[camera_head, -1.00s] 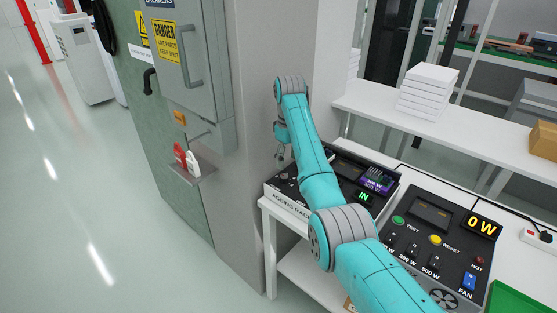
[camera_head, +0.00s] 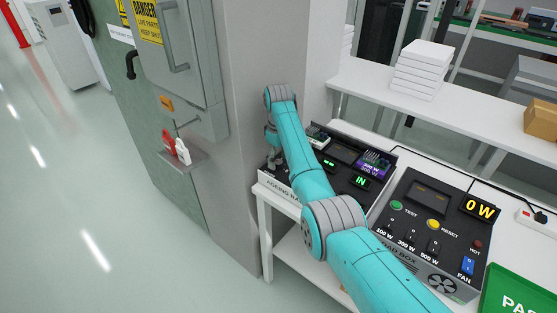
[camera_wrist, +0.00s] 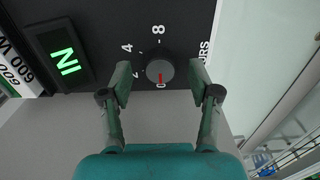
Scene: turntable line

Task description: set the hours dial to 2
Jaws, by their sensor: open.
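The hours dial (camera_wrist: 160,70) is a round dark knob on the black panel in the wrist view. Its red pointer mark is at the 0. The figures 2, 4 and 8 run up around its left side, and the word HOURS stands to its right. My gripper (camera_wrist: 160,78) is open, with one finger on each side of the dial and a gap showing on both sides. In the head view my gripper (camera_head: 273,153) is over the left end of the ageing rack panel (camera_head: 345,158), and the arm hides the dial.
A green IN display (camera_wrist: 66,62) is left of the dial in the wrist view. The load box (camera_head: 420,215) with switches stands right of the rack on the white table. A grey pillar (camera_head: 240,130) and a cabinet (camera_head: 185,60) are close on the left.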

